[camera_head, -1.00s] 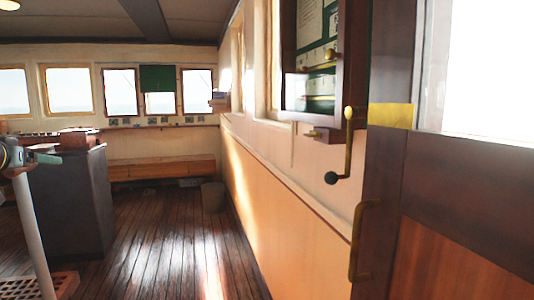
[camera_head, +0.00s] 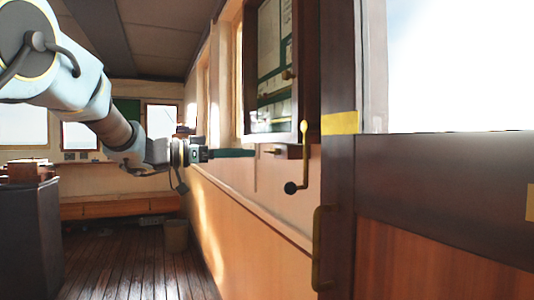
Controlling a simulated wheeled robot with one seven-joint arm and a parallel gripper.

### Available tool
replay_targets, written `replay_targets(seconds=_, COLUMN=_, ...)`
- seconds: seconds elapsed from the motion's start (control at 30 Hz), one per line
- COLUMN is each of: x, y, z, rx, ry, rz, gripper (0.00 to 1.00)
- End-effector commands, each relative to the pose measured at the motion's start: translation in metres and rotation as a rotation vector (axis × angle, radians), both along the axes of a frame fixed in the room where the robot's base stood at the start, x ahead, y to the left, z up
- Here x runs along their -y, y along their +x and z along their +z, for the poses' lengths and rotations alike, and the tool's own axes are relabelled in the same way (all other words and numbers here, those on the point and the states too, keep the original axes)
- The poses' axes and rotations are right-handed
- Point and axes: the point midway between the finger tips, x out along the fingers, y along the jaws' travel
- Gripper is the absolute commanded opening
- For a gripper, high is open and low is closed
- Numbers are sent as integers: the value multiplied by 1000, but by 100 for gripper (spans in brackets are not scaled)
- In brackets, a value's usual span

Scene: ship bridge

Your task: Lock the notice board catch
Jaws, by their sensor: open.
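The notice board (camera_head: 303,70) is a dark wood, glass-fronted case on the right wall, with green-edged papers inside and a small round knob (camera_head: 288,74). A brass lever (camera_head: 305,150) at its lower right edge hangs down to a black ball (camera_head: 290,188); it looks like the catch. A small wood and brass block (camera_head: 282,150) sits under the case. My gripper (camera_head: 250,153) reaches in from the left, level with the block. Its dark green fingers look open and empty, and appear left of the lever and apart from it. The gap between the fingers is hard to see.
A dark wood door (camera_head: 430,190) with a window and a brass handle (camera_head: 320,250) fills the right side. A dark console (camera_head: 35,235) stands at the left. A bin (camera_head: 176,236) and a bench (camera_head: 110,207) are at the back. The plank floor (camera_head: 125,265) between is clear.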

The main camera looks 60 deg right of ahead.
Motion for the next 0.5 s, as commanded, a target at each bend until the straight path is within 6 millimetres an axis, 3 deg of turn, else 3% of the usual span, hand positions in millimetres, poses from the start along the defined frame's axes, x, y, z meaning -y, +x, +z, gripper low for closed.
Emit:
replay_targets(seconds=0.2, x=34, y=-25, z=0, rx=0, ry=1, rz=0, gripper=78)
replay_targets(seconds=0.5, x=57, y=-40, z=0, rx=0, ry=0, rz=3, gripper=78)
